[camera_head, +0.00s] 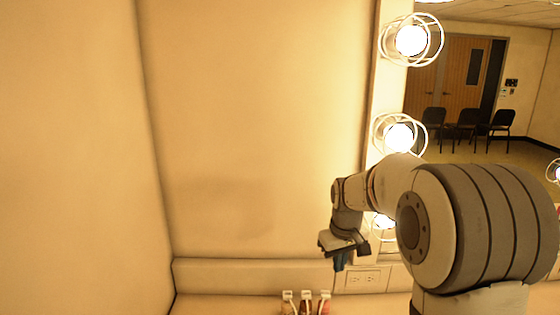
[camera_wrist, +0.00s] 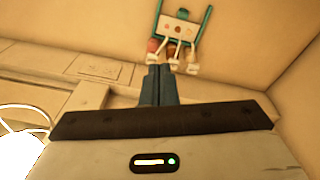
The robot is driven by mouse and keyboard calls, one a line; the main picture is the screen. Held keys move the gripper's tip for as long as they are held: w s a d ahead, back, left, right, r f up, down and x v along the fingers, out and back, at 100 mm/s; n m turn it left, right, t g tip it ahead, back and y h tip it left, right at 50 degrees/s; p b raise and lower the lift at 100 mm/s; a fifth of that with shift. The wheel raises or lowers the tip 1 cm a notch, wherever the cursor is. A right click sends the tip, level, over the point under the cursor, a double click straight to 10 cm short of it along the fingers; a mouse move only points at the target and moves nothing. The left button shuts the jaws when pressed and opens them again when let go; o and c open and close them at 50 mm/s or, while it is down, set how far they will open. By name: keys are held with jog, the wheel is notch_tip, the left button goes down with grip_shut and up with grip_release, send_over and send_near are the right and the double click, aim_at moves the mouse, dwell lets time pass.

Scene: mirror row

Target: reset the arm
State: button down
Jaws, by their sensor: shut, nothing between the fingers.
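My gripper (camera_head: 341,262) hangs from my bent arm in the head view, in front of the wall and above the counter. Its blue fingers are together and empty. In the wrist view my gripper (camera_wrist: 160,70) also shows with its fingers side by side, pointing toward a small rack of bottles. No object is between the fingers.
Small bottles with white tops (camera_head: 306,297) stand on the counter below my gripper; a teal-framed rack (camera_wrist: 184,18) holds them in the wrist view. Lit caged bulbs (camera_head: 398,137) line the mirror edge close to my arm. A wall outlet (camera_head: 367,280) is low behind. Open wall space is left.

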jog(key=s+r+m+t, duration=0.1)
jog(key=s+m, duration=0.1)
jog(key=s, duration=1.1)
jog(key=s+r+m+t, duration=0.1)
jog(key=s+r, duration=0.1)
jog(key=s, duration=1.1)
jog(key=shift+m+b, duration=0.4)
jog(key=shift+b, duration=0.05)
jog(key=c, duration=2.2)
grip_release()
